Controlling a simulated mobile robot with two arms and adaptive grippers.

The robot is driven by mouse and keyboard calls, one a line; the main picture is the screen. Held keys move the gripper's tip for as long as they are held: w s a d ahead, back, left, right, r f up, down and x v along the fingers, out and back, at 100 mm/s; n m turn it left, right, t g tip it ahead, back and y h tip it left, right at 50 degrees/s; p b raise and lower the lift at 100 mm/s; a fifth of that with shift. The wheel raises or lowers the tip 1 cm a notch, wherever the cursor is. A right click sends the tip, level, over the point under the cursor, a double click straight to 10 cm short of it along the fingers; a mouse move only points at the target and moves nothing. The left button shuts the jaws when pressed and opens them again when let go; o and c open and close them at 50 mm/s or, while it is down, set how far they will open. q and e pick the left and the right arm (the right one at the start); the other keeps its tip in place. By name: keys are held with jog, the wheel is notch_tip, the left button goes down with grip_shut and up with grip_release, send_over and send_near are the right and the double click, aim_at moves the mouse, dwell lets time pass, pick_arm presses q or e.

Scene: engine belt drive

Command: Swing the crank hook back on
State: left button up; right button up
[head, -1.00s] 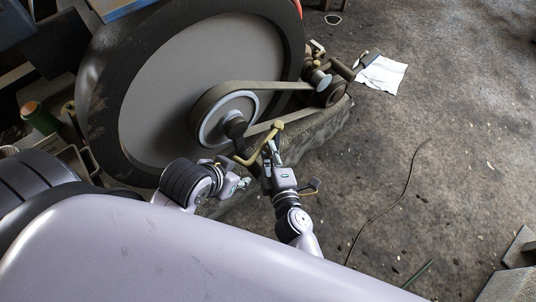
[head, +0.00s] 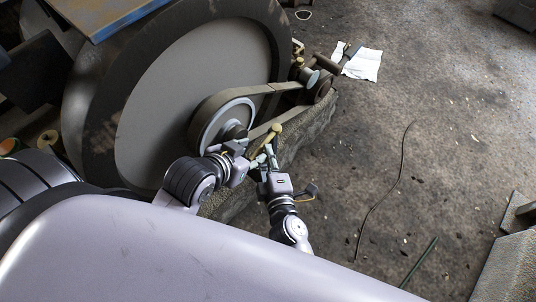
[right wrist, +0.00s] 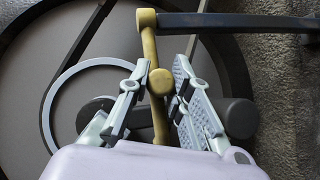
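The brass-coloured crank hook (head: 266,139) stands beside the hub of the large wheel, below the belt. In the right wrist view its bar (right wrist: 150,48) runs upright with a round knob in the middle. My right gripper (right wrist: 157,92) is open, with one finger on each side of the bar. In the head view my right gripper (head: 269,154) reaches up to the crank from below. My left gripper (head: 250,162) is close to the crank's lower end, just below the hub; whether its fingers touch the crank is too small to tell.
The large grey wheel (head: 165,110) with its dark rim fills the left. A belt (head: 262,92) runs from the hub pulley (head: 207,123) to a small pulley (head: 320,90). White paper (head: 363,64) and a thin cable (head: 385,185) lie on the floor. The right floor is mostly clear.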

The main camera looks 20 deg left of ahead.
jog(key=o, duration=0.5)
jog(key=v, duration=1.2)
jog(key=shift+s+d, duration=0.1)
dwell(0.4)
